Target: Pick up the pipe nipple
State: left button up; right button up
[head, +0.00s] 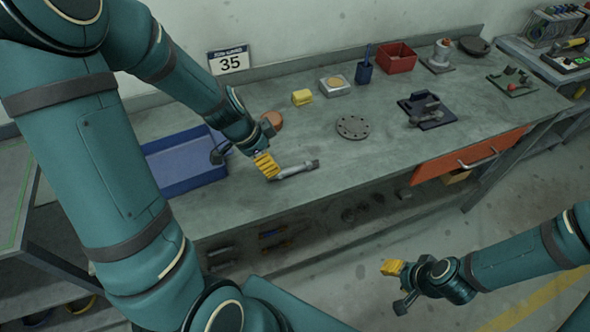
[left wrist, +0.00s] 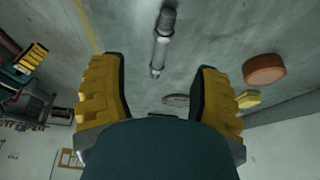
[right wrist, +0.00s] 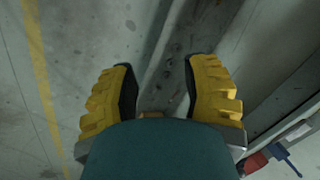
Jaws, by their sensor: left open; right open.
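The pipe nipple (head: 297,170) is a grey metal tube with a threaded end, lying on the workbench just right of my left gripper. My left gripper (head: 267,167) has yellow padded fingers and is low over the bench near the nipple's left end. In the left wrist view the nipple (left wrist: 162,40) shows beyond and between the open fingers (left wrist: 162,95), which do not touch it. My right gripper (head: 392,268) is open and empty in front of the bench; its open fingers also show in the right wrist view (right wrist: 163,95).
A blue tray (head: 185,180) is left of my left gripper. A brown round piece (head: 272,120), yellow block (head: 302,97) and round flange (head: 352,128) stand behind. A dark fixture (head: 427,112) is farther right. An orange drawer (head: 470,157) juts from the bench front.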

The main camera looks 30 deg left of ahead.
aim_at(294, 170)
pick_arm(q)
jog(key=b+x, duration=0.1)
jog(key=x, duration=0.3)
jog(key=shift+a, duration=0.1)
jog(key=b+x, duration=0.1)
jog(key=x, duration=0.4)
jog(key=shift+a+f+b, duration=0.1)
jog(key=shift+a+b, duration=0.05)
jog(key=shift+b, duration=0.15)
jog(key=shift+s, duration=0.1)
grip_shut()
